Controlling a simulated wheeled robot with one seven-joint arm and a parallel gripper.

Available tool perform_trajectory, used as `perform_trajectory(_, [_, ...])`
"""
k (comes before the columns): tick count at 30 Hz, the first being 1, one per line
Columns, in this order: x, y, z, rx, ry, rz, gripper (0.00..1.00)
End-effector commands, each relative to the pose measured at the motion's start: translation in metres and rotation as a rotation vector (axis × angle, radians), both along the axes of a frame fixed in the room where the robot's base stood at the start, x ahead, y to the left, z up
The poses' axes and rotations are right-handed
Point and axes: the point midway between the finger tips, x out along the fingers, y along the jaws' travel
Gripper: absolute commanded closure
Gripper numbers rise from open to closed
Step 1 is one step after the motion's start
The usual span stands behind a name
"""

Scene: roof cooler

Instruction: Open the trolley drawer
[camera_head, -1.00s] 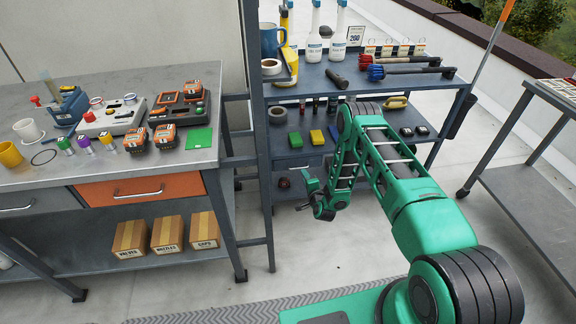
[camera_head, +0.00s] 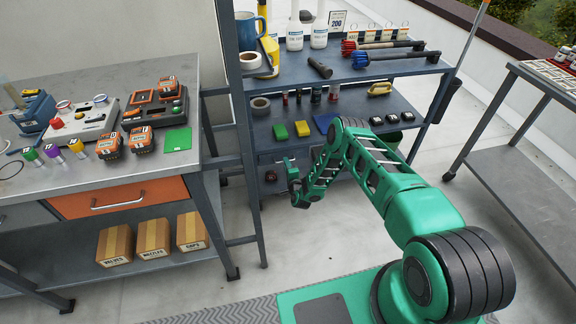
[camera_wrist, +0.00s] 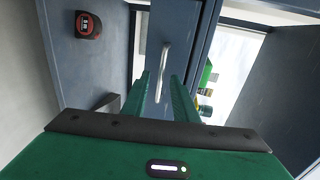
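The trolley (camera_head: 340,78) is a blue-grey cart with shelves, in the middle of the head view. Its drawer front (camera_wrist: 183,50) shows in the wrist view with a pale bar handle (camera_wrist: 164,72). In the head view the drawer is partly hidden by my arm. My gripper (camera_head: 291,172) is low in front of the trolley, below its middle shelf. In the wrist view my gripper (camera_wrist: 160,88) is open, its two green fingers pointing at the drawer with the handle between and just beyond the tips. I cannot tell whether they touch it. The drawer looks shut.
A red and black tape measure (camera_wrist: 88,25) lies on the trolley beside the drawer. A workbench with an orange drawer (camera_head: 125,196) stands at the left. A dark post (camera_head: 238,110) stands between bench and trolley. Another table (camera_head: 525,165) is at the right. Floor in front is clear.

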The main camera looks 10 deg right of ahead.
Motion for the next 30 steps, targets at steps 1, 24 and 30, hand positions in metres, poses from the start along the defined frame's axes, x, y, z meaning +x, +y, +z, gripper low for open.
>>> perform_trajectory(1, [0.005, 0.001, -0.001, 0.001, -0.001, 0.0, 0.74])
perform_trajectory(24, [0.015, 0.0, -0.004, -0.001, 0.002, 0.0, 1.0])
perform_trajectory(30, [0.015, 0.0, -0.004, -0.001, 0.003, 0.001, 1.0])
